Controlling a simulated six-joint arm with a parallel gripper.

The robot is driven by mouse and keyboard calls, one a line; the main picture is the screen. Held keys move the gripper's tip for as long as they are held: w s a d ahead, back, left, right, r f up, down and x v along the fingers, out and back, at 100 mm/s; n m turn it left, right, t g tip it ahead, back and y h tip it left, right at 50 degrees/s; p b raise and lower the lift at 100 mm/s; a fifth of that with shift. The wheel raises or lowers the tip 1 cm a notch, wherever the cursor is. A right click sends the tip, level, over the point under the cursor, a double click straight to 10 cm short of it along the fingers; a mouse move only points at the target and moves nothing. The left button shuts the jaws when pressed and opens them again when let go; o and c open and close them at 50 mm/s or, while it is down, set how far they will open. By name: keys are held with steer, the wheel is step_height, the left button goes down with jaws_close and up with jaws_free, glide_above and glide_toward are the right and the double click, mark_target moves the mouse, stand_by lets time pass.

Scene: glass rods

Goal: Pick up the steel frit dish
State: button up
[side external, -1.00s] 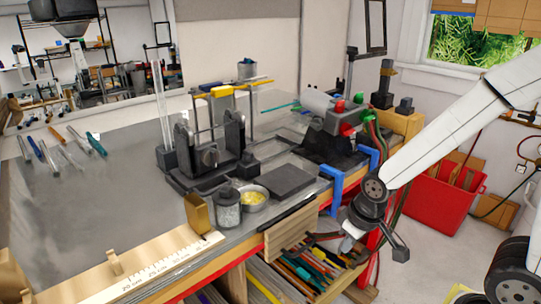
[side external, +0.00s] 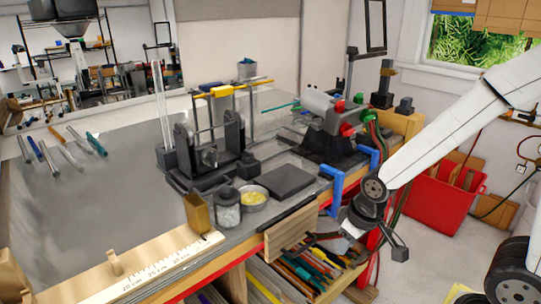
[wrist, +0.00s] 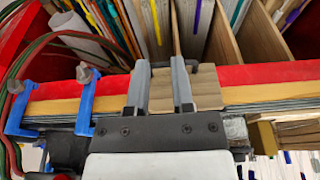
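The steel frit dish (side external: 254,198) is a small round metal dish with yellow grains in it. The dish does not show clearly in the wrist view.
A blue clamp (side external: 339,187) and a wooden board (side external: 290,231) sit at the bench edge. A brass block (side external: 197,212) and ruled wooden strip (side external: 165,268) lie left. A dark fixture (side external: 207,158) stands behind the dish. Rods fill the shelf below (side external: 300,268).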

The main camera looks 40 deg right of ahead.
steer(key=w+r+t, duration=0.1)
steer(key=w+t, duration=0.1)
steer(key=w, duration=0.1)
steer(key=w+n+t, duration=0.1)
steer(key=w, duration=0.3)
steer(key=w+r+n+t, duration=0.1)
steer(key=w+t, duration=0.1)
steer(key=w, duration=0.2)
steer(key=shift+d+r+t+y, duration=0.3)
steer(key=shift+d, duration=0.1)
steer(key=n+t+y, duration=0.2)
steer(key=n+y, duration=0.3)
steer(key=y, duration=0.2)
glide_toward(251, 206)
steer(key=shift+w+a, duration=0.65)
steer(key=shift+w, duration=0.2)
steer(key=shift+x, duration=1.4)
steer(key=shift+f, duration=0.15)
steer(key=shift+x, duration=2.5)
steer(key=shift+w+d+f, duration=0.1)
steer(key=shift+d, duration=0.05)
